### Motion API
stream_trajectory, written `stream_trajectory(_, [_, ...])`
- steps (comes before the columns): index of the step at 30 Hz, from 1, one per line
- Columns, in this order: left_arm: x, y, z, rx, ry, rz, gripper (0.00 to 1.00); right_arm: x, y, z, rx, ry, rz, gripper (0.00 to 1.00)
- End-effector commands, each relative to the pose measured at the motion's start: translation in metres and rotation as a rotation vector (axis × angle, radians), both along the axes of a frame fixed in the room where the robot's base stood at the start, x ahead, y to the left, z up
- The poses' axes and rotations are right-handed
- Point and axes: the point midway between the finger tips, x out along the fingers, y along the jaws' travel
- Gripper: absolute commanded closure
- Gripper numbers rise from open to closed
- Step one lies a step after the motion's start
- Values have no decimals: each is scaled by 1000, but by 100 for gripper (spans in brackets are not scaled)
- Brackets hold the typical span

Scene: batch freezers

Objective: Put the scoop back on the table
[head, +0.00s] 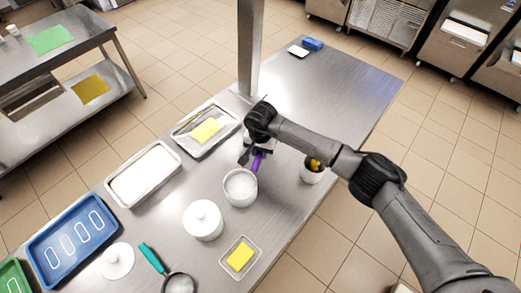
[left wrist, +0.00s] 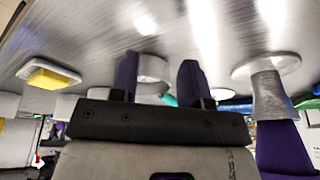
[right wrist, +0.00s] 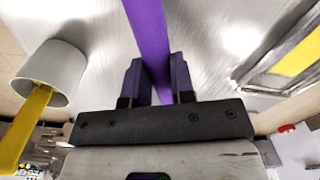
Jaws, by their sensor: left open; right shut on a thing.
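My right gripper (head: 256,150) is above the middle of the steel table (head: 335,92). It is shut on the purple handle of the scoop (head: 257,162), just behind an open white tub (head: 240,189) with pale contents. In the right wrist view the purple handle (right wrist: 150,38) runs between the two fingers (right wrist: 154,85) and out past the top edge. The scoop's head cannot be made out, and I cannot tell whether it touches the tub. My left gripper (left wrist: 158,80) is open and empty in the left wrist view; it is outside the head view.
A white cup (head: 311,173) with yellow-handled tools stands right of the scoop. The table's far right is mostly clear.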

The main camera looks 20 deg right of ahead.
Motion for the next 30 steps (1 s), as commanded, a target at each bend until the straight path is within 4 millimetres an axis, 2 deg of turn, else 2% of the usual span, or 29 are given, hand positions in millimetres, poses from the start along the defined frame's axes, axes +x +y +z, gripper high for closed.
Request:
stream_trajectory(9, [0,2,-11,5,0,-4,57,0,0,-9,-1,-2,0,100])
stream_trajectory(10, [0,2,-10,7,0,-4,57,0,0,-8,-1,-1,0,74])
stream_trajectory(17, [0,4,-10,14,1,-9,57,0,0,-8,-1,-1,0,52])
stream_trajectory(25, [0,4,-8,14,0,-9,57,0,0,-6,0,0,0,51])
stream_trajectory(30, [0,3,5,10,1,-6,57,0,0,6,1,2,-1,51])
